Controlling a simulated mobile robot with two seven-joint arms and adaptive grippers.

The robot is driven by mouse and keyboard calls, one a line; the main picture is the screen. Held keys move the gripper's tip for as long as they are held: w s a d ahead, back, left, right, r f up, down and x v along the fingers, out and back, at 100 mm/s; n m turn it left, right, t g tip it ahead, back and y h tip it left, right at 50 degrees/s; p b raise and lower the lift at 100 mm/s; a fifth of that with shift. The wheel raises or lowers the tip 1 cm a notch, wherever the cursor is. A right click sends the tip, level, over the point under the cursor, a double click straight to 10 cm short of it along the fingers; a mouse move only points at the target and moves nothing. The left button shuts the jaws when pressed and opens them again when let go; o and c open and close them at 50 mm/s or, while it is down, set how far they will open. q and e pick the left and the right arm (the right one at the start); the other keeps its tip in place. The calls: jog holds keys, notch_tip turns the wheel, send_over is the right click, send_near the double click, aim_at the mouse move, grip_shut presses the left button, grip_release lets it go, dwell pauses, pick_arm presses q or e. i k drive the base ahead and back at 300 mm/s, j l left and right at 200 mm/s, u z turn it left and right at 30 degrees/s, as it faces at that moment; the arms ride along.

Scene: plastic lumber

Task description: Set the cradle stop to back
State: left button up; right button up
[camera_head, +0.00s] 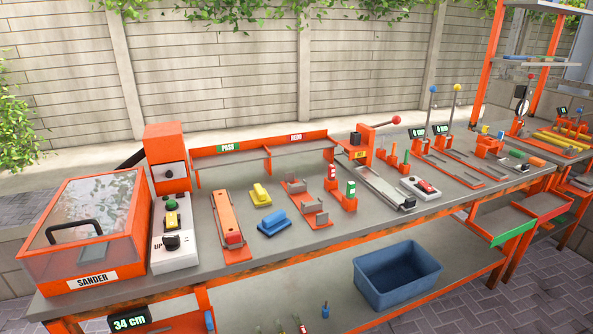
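An orange base with upright grey brackets (309,203), which looks like a cradle, lies on the workbench (290,245) near the middle of the head view. Just right of it stands an orange holder (343,204) with a red-and-white piece (331,172) and a green-and-white piece (351,188). I cannot tell which part is the cradle stop or how it is set. Neither of my grippers is in view.
The sander box (82,235) and a white control panel (172,240) stand at the left. Yellow (261,195) and blue (274,222) blocks lie left of the bracketed base. Knobbed levers (434,107) rise at the right. A blue bin (397,277) sits on the lower shelf.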

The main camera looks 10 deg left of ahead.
aim_at(233, 238)
jog(key=u, duration=0.85)
jog(key=i+j+z, duration=0.1)
jog(key=j, duration=0.15)
jog(key=j+z, duration=0.1)
jog(key=i+j, duration=0.05)
jog(key=j, duration=0.05)
